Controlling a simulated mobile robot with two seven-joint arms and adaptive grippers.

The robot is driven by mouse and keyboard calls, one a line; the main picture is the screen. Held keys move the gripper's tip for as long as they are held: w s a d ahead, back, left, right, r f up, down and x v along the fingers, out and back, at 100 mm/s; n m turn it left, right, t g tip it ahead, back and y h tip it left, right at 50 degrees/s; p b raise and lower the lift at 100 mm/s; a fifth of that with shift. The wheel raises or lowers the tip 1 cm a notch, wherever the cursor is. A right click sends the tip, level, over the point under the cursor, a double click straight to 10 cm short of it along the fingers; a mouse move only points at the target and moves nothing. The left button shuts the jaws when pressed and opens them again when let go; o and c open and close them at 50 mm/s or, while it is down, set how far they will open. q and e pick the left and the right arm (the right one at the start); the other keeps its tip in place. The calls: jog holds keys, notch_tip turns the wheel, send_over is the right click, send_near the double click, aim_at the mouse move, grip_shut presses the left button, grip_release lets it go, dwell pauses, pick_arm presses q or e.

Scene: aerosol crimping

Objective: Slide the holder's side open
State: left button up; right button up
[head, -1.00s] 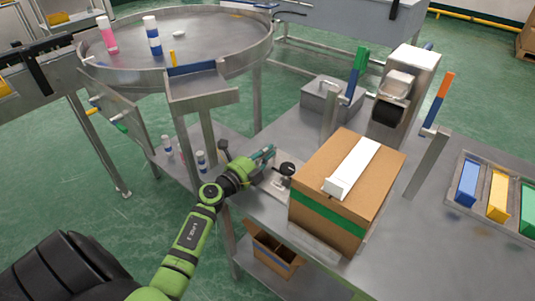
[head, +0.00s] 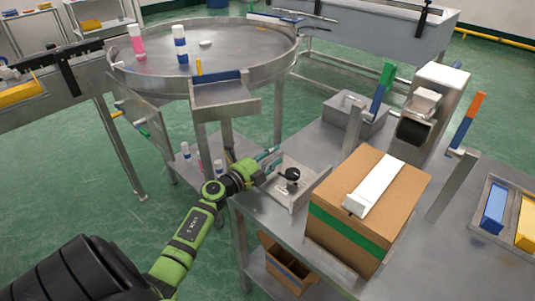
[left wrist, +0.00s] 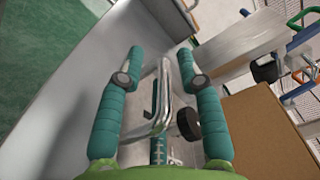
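The holder (head: 293,188) is a low metal fixture with a black knob (head: 290,175). It stands at the left edge of the steel table, beside the cardboard box. My left gripper (head: 271,157) is at the holder's left side, partly hidden in the head view by its own wrist. In the left wrist view its teal fingers (left wrist: 160,60) are apart, on either side of a bent metal handle (left wrist: 164,105). I cannot tell whether either finger touches the handle. The black knob (left wrist: 189,124) also shows there, close to the right finger. My right gripper is not in view.
The cardboard box (head: 335,225) with green tape and a white strip on top stands right of the holder. A round steel turntable (head: 235,45) with bottles is behind left. A metal box (head: 345,120) and a grey machine (head: 435,95) stand farther back on the table.

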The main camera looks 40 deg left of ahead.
pick_arm(q)
jog(key=s, duration=0.8)
jog(key=s+a, duration=0.1)
jog(key=s, duration=0.3)
jog(key=shift+r, duration=0.1)
